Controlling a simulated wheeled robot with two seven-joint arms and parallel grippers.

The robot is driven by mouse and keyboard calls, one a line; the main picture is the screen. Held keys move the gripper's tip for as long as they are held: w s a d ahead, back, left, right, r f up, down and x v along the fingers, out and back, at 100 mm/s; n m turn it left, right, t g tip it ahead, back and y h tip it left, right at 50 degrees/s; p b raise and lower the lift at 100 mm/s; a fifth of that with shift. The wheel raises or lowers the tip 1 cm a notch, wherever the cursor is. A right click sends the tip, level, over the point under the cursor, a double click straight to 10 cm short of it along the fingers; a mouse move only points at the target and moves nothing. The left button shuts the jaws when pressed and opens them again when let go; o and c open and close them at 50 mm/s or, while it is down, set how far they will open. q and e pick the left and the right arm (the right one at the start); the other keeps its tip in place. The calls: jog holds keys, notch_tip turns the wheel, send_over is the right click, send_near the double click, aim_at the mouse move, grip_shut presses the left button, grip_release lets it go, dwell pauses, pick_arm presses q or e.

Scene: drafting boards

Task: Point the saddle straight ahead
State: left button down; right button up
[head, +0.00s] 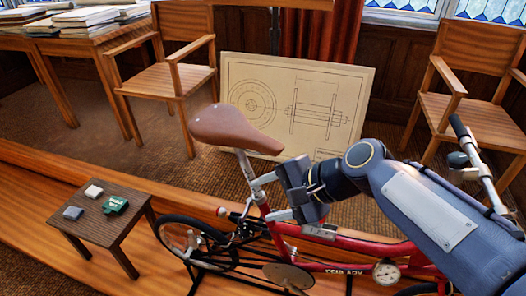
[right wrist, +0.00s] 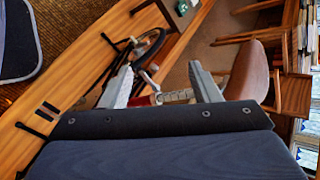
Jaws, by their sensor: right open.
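The brown saddle (head: 235,128) tops a silver seat post (head: 246,166) on a red bicycle (head: 350,247). In the head view its nose points right and slightly down, seemingly a little nearer me than the red frame tube; the exact angle is hard to tell. My right gripper (head: 271,197) is open, its fingers just below the saddle, near the post and its clamp. In the right wrist view the fingers (right wrist: 160,85) are apart, with the clamp area (right wrist: 175,96) between them and the saddle (right wrist: 250,70) beyond one finger. Contact cannot be told. My left gripper is not in view.
A small dark table (head: 100,228) with several small boxes stands at left. A drawing board (head: 296,103) leans behind the bicycle, between wooden chairs (head: 172,80). The handlebar (head: 474,160) is at right, beyond my right arm. A round gauge (head: 386,273) sits on the frame.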

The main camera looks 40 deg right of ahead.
aim_at(274, 144)
jog(key=w+d+r+m+t+b, duration=0.1)
jog(key=d+m, duration=0.2)
jog(key=m, duration=0.1)
jog(key=w+d+r+m+t+b, duration=0.1)
jog(key=w+d+m, duration=0.1)
jog(key=m, duration=0.3)
jog(key=w+d+r+m+t+h+b, duration=0.1)
jog(key=w+d+m+t, duration=0.1)
jog(key=d+m, duration=0.2)
jog(key=shift+w+d, duration=0.1)
jog(key=shift+d, duration=0.4)
jog(key=shift+w+d+r+m+t, duration=0.15)
jog(key=shift+w+d+m, duration=0.1)
jog(key=shift+w+m, duration=0.25)
jog(key=shift+w+d+r+m+t, duration=0.15)
jog(key=shift+w+d+m, duration=0.05)
jog(key=shift+w+m, duration=0.3)
jog(key=shift+w+a+f, duration=0.25)
jog(key=shift+w+f, duration=0.05)
jog(key=shift+w, duration=0.3)
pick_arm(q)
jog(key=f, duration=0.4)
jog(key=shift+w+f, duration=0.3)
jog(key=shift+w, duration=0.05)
pick_arm(e)
jog(key=x, duration=0.5)
jog(key=shift+w+f, duration=0.1)
jog(key=shift+w, duration=0.3)
jog(key=shift+c, duration=0.5)
